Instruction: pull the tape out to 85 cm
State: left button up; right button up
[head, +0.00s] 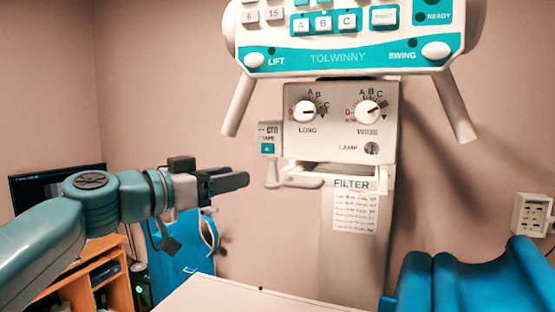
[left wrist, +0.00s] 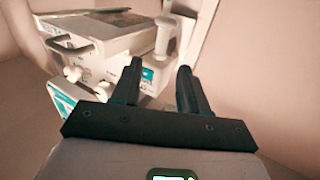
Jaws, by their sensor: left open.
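The tape housing (head: 267,138), a small white box marked "cm TAPE" with a teal square, sits on the left side of the collimator head (head: 341,122). A pale tab (head: 272,174) hangs below the housing; I cannot tell whether it is the tape's end. My left gripper (head: 247,181) is open and empty, just left of this tab and below the housing, pointing right. In the left wrist view its fingers (left wrist: 158,75) are apart, with a white and teal part (left wrist: 147,74) beyond them. My right gripper is not in view.
The control panel (head: 345,57) with its two angled handles overhangs the collimator. A white table top (head: 245,297) lies below, a blue chair (head: 465,280) at right. A wooden desk (head: 100,275) with a monitor (head: 55,180) is at left, behind my arm.

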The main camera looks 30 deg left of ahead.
aim_at(268, 170)
pick_arm(q)
jog(key=p+x, duration=0.4)
jog(key=x, duration=0.6)
jog(key=shift+w+d+r, duration=0.1)
jog(key=shift+w, duration=0.3)
jog(key=shift+w+p, duration=0.1)
jog(key=shift+p, duration=0.2)
